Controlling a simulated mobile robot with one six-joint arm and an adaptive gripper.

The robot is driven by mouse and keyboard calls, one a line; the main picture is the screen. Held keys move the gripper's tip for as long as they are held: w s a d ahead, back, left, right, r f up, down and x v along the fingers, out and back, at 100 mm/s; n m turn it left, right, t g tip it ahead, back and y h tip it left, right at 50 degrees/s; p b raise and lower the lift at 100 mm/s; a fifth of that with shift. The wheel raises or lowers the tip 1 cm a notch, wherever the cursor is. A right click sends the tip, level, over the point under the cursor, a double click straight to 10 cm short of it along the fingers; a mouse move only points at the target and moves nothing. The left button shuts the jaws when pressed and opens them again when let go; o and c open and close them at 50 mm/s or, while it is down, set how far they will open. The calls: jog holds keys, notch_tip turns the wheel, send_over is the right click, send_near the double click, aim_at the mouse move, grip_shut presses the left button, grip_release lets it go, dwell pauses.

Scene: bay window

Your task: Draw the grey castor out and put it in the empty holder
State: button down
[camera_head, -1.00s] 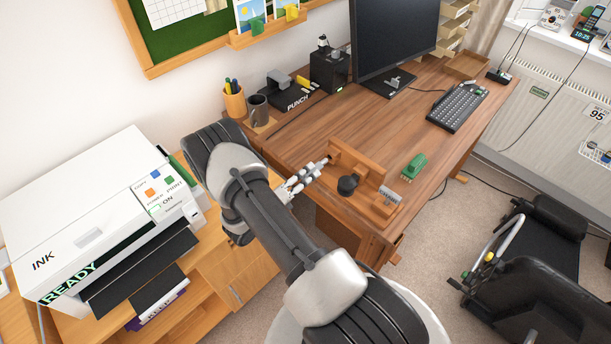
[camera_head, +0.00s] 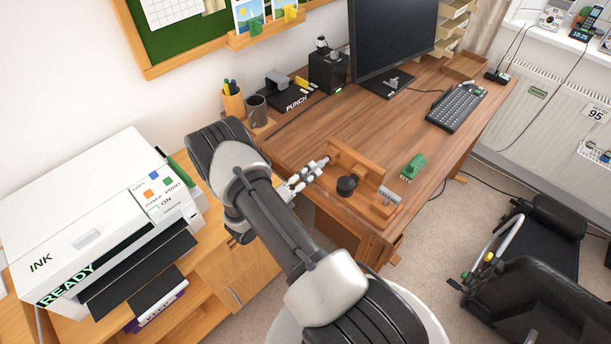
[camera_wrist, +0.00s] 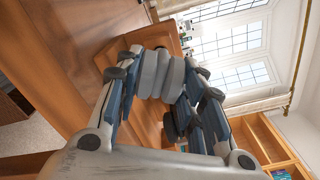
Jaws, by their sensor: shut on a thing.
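The grey castor (camera_wrist: 160,74) sits between my fingertips in the wrist view, its rounded discs gripped from both sides. My gripper (camera_head: 318,166) is shut on it at the left end of the wooden rack (camera_head: 366,163) on the desk. In the head view the castor is too small and covered to make out clearly. I cannot tell whether its stem is still in the rack. A black castor (camera_head: 347,185) stands at the front middle of the rack. A pale grey ribbed piece (camera_head: 388,195) is at the rack's right end. I cannot make out the empty holder.
A green object (camera_head: 413,166) stands on the desk (camera_head: 340,122) right of the rack. The printer (camera_head: 100,215) is left of my arm. Desk behind the rack is clear.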

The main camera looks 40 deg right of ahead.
aim_at(314, 169)
jog(key=shift+w+d, duration=0.15)
jog(key=shift+d, duration=1.45)
jog(key=c, duration=1)
grip_release()
jog(key=a, duration=0.8)
jog(key=s+a, duration=0.1)
jog(key=a, duration=0.3)
